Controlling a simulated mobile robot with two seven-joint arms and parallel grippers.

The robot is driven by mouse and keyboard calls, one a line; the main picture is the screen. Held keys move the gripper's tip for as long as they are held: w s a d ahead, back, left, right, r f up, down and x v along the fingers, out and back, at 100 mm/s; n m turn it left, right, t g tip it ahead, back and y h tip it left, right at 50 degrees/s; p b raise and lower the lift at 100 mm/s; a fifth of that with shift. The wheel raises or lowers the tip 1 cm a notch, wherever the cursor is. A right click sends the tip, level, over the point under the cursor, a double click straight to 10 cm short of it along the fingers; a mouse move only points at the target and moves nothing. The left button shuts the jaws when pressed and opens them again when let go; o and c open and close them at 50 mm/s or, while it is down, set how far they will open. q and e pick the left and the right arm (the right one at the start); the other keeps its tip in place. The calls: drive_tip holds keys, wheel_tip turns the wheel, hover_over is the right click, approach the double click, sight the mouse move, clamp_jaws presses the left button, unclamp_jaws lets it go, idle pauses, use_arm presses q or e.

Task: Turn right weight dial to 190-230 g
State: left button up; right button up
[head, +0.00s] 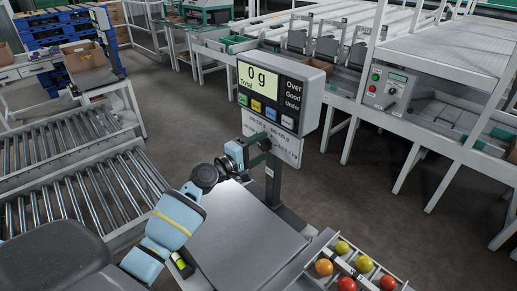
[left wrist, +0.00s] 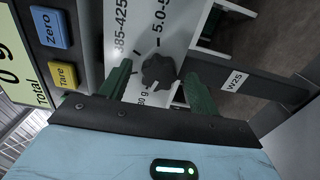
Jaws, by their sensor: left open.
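The scale head (head: 285,90) stands on a post and its display reads 0 g. Below it is a white label plate (head: 285,150) with printed ranges. In the left wrist view a dark lobed dial (left wrist: 159,72) sits on this plate, with "385-425" and "5.0-5" printed near it and a partly hidden label ending in "30 g". Its pointer setting cannot be made out. My left gripper (head: 261,147) is at the plate. In the left wrist view its green fingers (left wrist: 158,78) are open, one on each side of the dial, with gaps showing. My right gripper is not in view.
The bare weighing platform (head: 240,235) lies below the scale head. A tray (head: 318,245) of red, orange and yellow tomatoes is at its right. Roller conveyors (head: 80,185) stand at left, and a white sorting line (head: 440,125) with a control box (head: 390,88) at right. The floor between is clear.

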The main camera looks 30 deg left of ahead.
use_arm(q)
drive_tip(key=v, duration=0.7)
drive_tip(key=shift+s+a, duration=0.15)
drive_tip(key=shift+s, duration=0.25)
idle(0.3)
